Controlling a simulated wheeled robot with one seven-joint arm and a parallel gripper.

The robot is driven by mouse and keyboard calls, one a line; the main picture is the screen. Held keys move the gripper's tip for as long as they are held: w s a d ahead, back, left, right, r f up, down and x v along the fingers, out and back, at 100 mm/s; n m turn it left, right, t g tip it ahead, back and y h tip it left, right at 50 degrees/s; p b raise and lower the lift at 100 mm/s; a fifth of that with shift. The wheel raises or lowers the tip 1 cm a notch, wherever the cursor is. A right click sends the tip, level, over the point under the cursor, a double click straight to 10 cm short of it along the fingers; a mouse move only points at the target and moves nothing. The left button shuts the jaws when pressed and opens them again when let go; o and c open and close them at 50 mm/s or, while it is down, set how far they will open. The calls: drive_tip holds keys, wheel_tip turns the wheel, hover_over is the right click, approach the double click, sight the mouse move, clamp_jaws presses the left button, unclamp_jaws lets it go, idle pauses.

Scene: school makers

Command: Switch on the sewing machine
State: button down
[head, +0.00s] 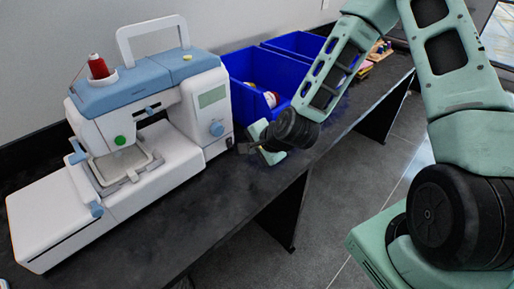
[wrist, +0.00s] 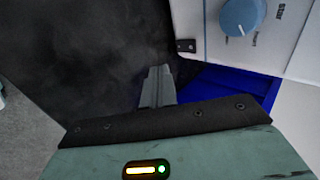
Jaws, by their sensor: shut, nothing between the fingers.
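The white and blue sewing machine (head: 150,105) stands on the dark table at the left of the head view. Its front face (wrist: 285,45), with a blue dial (wrist: 242,17), shows at the top right of the wrist view. A small black switch-like part (wrist: 186,45) sits near the face's lower corner. My gripper (head: 243,148) is just right of the machine's lower right corner, low over the table. In the wrist view its fingers (wrist: 159,70) are shut and empty, with a visible space between their tips and the black part. Whether they touch the table is unclear.
Blue bins (head: 252,88) stand behind my gripper, right of the machine, with spools in the nearer one. The dark table (head: 225,185) is clear in front of the machine's right end. Small colored items (head: 380,50) lie farther along it.

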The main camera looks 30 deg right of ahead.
sight(230, 143)
drive_tip(key=x, duration=0.3)
drive_tip(key=shift+w+f, duration=0.15)
drive_tip(key=shift+w+a+f+p, duration=0.1)
drive_tip(key=shift+w+a+p, duration=0.15)
drive_tip(key=shift+w, duration=0.3)
drive_tip(key=shift+w+a+p, duration=0.2)
drive_tip(key=shift+w+p, duration=0.05)
drive_tip(key=shift+w, duration=0.35)
drive_tip(key=shift+w+a+f, duration=0.15)
drive_tip(key=shift+w+a, duration=0.1)
drive_tip(key=shift+w, duration=0.45)
drive_tip(key=shift+w+f, duration=0.1)
drive_tip(key=shift+f, duration=0.05)
drive_tip(key=shift+f+b, duration=0.15)
drive_tip(key=shift+b, duration=0.4)
drive_tip(key=shift+w+r, duration=0.1)
drive_tip(key=shift+r, duration=0.15)
